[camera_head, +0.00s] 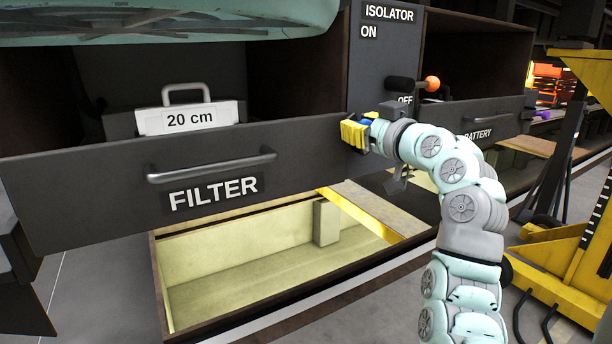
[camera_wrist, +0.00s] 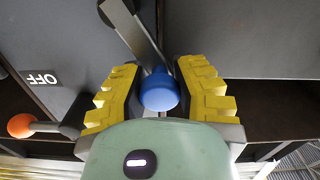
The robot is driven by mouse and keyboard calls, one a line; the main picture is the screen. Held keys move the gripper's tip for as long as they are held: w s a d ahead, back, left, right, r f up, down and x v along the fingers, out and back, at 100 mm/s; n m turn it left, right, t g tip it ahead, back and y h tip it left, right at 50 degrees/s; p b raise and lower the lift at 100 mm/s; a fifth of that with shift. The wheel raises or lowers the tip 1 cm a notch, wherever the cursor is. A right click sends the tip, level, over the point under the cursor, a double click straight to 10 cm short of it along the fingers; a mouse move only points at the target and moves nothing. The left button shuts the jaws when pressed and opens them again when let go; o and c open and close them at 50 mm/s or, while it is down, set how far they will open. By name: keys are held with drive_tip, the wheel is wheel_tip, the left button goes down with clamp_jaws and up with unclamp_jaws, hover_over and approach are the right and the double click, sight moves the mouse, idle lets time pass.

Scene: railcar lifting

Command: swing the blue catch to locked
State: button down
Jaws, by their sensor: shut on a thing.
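The blue catch shows as a round blue knob (camera_wrist: 159,91) on a grey metal bar (camera_wrist: 138,36) in the wrist view. My gripper (camera_wrist: 157,95) has its yellow ridged fingers on either side of the knob and is shut on it. In the head view my gripper (camera_head: 358,131) is at the right end of the FILTER drawer front, and only a little of the blue knob (camera_head: 366,121) shows between the fingers. Where the bar's far end rests against the drawer cannot be told.
The FILTER drawer front (camera_head: 100,185) has a bar handle (camera_head: 212,166). An isolator lever with an orange knob (camera_head: 432,83) stands close above my gripper, near the OFF label. The BATTERY drawer (camera_head: 485,112) is to the right. An open pale bin (camera_head: 240,265) lies below.

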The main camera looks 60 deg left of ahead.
sight(335, 152)
drive_tip(key=s+f+n+b, duration=0.1)
drive_tip(key=n+b, duration=0.1)
drive_tip(key=b, duration=0.2)
drive_tip(key=s+n+b, duration=0.1)
drive_tip(key=n+b, duration=0.1)
drive_tip(key=b, duration=0.3)
drive_tip(key=s+f+n+b, duration=0.1)
drive_tip(key=n+b, duration=0.1)
drive_tip(key=b, duration=0.2)
drive_tip(key=shift+a+f, duration=0.1)
drive_tip(key=shift+f, duration=0.25)
drive_tip(key=n+b, duration=0.1)
drive_tip(key=b, duration=0.2)
drive_tip(key=f+n+b, duration=0.1)
drive_tip(key=n+b, duration=0.1)
drive_tip(key=b, duration=0.1)
drive_tip(key=shift+s+f, duration=0.2)
drive_tip(key=shift+s, duration=0.15)
drive_tip(key=n+b, duration=0.1)
drive_tip(key=f+n+b, duration=0.1)
drive_tip(key=n+b, duration=0.1)
drive_tip(key=shift+s+g, duration=0.1)
drive_tip(key=shift+g, duration=0.2)
drive_tip(key=shift+a, duration=0.1)
drive_tip(key=c, duration=0.8)
unclamp_jaws()
drive_tip(key=shift+a+f, duration=0.1)
drive_tip(key=shift+o, duration=0.6)
drive_tip(key=shift+w, duration=0.2)
